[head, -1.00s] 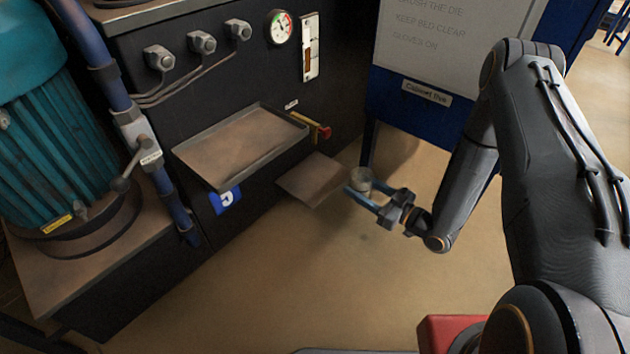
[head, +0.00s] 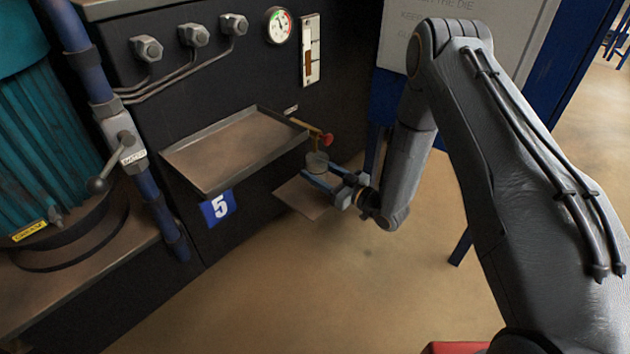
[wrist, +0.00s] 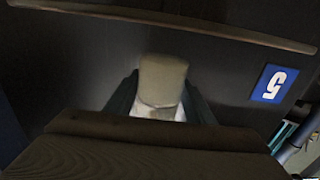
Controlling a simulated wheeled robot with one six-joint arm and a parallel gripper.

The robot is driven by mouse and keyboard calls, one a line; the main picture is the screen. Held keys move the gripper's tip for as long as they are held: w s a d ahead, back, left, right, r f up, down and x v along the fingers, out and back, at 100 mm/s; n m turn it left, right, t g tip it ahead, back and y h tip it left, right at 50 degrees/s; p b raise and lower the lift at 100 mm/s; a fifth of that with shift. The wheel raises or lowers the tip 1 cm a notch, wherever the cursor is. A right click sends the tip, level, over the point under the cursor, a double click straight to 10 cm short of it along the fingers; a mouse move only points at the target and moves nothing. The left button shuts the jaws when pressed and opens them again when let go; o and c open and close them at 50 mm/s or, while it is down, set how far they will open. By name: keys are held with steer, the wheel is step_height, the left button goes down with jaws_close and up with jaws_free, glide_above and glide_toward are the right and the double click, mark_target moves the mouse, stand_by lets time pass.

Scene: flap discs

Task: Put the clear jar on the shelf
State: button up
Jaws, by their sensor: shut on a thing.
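The clear jar (head: 317,163) is small and greyish, held between the fingertips of my gripper (head: 318,178). In the wrist view the jar (wrist: 162,80) stands between the two fingers of my gripper (wrist: 158,104), which are shut on it. In the head view the jar is in front of the dark machine, by the tap with a red knob. A small brown flat plate (head: 302,197) shows below my gripper, partly hidden by it. A brown shelf-like tray with a raised metal rim (head: 205,188) juts from the machine to the left of the jar. I cannot tell which is the shelf.
The tap with the red knob (head: 326,139) sticks out close above the jar. A blue sign with a 5 (head: 218,208) is under the rimmed tray. A blue pipe with a lever (head: 124,145) stands at left. The floor (head: 330,290) in front is clear.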

steer(key=f, duration=0.1)
steer(key=b, duration=0.1)
steer(key=f+b, duration=0.1)
steer(key=shift+w+a+f, duration=0.35)
steer(key=shift+a, duration=0.05)
steer(key=shift+f+b, duration=0.4)
steer(key=shift+b, duration=0.1)
steer(key=shift+f, duration=0.1)
steer(key=o, duration=1.1)
steer(key=shift+o, duration=0.2)
steer(key=shift+s+d, duration=0.25)
steer(key=p+v, duration=0.5)
steer(key=v, duration=0.6)
steer(key=shift+d, duration=0.15)
